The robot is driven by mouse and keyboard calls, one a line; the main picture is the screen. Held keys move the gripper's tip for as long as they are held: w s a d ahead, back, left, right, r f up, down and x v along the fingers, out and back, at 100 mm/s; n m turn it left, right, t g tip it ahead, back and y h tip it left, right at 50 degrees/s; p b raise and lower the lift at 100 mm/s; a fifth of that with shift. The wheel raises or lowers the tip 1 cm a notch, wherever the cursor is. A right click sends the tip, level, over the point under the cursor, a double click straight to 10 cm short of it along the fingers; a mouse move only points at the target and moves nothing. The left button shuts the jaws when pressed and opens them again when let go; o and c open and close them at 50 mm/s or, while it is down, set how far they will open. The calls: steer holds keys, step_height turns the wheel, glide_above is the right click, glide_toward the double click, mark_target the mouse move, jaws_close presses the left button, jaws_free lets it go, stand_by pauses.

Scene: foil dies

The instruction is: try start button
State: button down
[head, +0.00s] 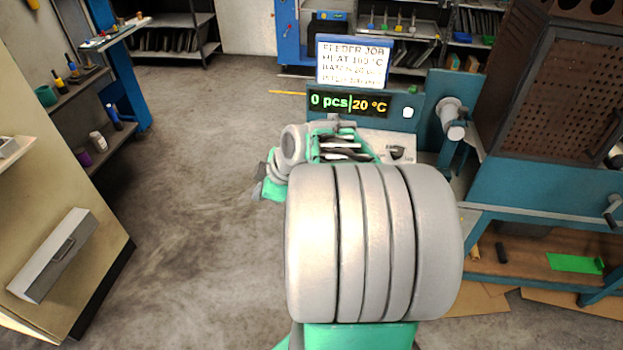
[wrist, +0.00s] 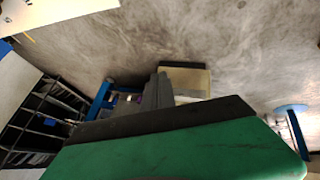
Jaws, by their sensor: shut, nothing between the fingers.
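The machine's blue-green panel (head: 380,94) stands beyond my arm in the head view. Its display (head: 348,103) reads 0 pcs and 20 °C. A small round white button or lamp (head: 408,112) is right of the display; I cannot tell whether it is the start button. A pale box front with a dark knob (head: 397,153) sits below. My gripper (wrist: 161,88) is shut and empty in the wrist view. In the head view my grey and green arm hides part of the machine's front, and I cannot tell whether the gripper touches anything.
A sign (head: 353,62) headed FEEDER JOB stands above the display; its smaller text is blurred. A grey cylinder (head: 451,114) projects right of the panel, beside a perforated brown cabinet (head: 553,90). Open floor (head: 200,190) lies left, with a pale cabinet (head: 65,235) at far left.

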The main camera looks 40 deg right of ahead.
steer(key=s+d+r+n+t+p, duration=0.1)
steer(key=d+n+t, duration=0.3)
steer(key=d, duration=1.1)
steer(key=shift+s+d+r+n+h, duration=0.3)
steer(key=shift+s+r+n+h, duration=0.15)
steer(key=shift+s+n, duration=0.1)
steer(key=f+b, duration=0.1)
steer(key=f, duration=0.1)
steer(key=w+d+f+b, duration=0.1)
steer(key=f, duration=0.2)
steer(key=f+b, duration=0.1)
steer(key=f, duration=0.1)
steer(key=shift+w+d+f+b, duration=0.15)
steer(key=shift+d+b, duration=0.15)
steer(key=shift+b, duration=0.1)
steer(key=shift+w+d+f+b, duration=0.25)
steer(key=shift+f+b, duration=0.35)
steer(key=shift+b, duration=0.25)
steer(key=shift+f, duration=0.1)
steer(key=shift+d+f+b, duration=0.1)
steer(key=shift+f+b, duration=0.2)
steer(key=shift+b, duration=0.6)
